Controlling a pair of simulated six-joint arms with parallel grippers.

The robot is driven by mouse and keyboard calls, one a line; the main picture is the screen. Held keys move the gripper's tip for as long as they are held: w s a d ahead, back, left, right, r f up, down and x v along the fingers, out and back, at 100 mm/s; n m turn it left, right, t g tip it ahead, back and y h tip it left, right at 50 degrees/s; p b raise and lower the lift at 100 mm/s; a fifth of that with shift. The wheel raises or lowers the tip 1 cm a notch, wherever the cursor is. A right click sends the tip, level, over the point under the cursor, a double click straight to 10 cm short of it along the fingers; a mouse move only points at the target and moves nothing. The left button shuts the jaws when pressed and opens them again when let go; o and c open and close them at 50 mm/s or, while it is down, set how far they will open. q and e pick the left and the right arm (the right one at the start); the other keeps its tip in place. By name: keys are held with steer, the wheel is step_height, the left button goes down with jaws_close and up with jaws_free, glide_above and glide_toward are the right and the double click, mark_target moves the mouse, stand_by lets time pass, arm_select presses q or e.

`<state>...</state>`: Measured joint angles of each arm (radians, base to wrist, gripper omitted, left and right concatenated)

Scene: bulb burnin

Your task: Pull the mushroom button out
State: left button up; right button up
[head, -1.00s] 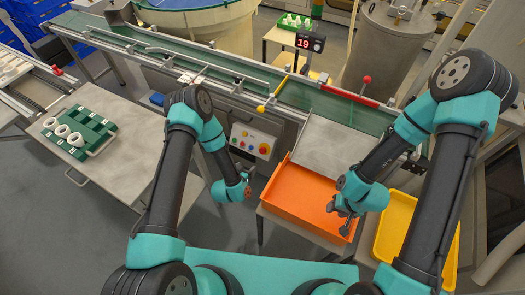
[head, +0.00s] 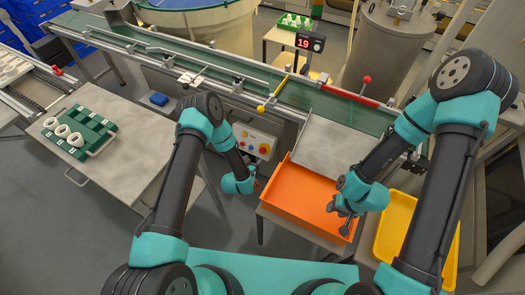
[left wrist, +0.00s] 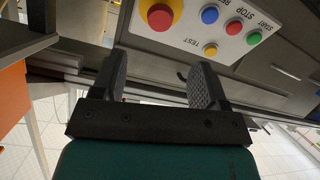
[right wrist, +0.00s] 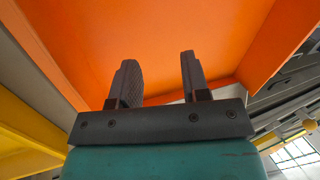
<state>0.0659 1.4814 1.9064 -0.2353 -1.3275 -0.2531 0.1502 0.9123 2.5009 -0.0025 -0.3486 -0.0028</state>
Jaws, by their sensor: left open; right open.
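The red mushroom button (left wrist: 160,17) sits on a yellow round base on the grey control panel, near the top of the left wrist view. In the head view the button (head: 264,149) is at the right end of the panel (head: 246,138). My left gripper (left wrist: 158,85) is open and empty, with its fingers apart below the button in the left wrist view and not touching it. In the head view the left gripper (head: 256,184) is below the panel, partly hidden. My right gripper (right wrist: 157,80) is open and empty over the orange tray; it also shows in the head view (head: 345,222).
Blue, red, green and yellow buttons (left wrist: 210,49) share the panel. The orange tray (head: 283,201) and yellow tray (head: 394,228) stand to the right. The conveyor (head: 230,69) runs behind. A table with a green rack (head: 98,124) stands at the left.

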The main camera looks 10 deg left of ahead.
mark_target(262, 151)
arm_select(q)
steer(key=x, duration=1.1)
steer(key=shift+w+d+f, duration=0.1)
steer(key=shift+w+d, duration=0.05)
steer(key=shift+w, duration=0.05)
jaws_close()
steer(key=shift+s+a+r, duration=0.2)
steer(key=shift+s+r, duration=0.1)
steer(key=shift+s, duration=0.2)
jaws_free()
stand_by(0.3)
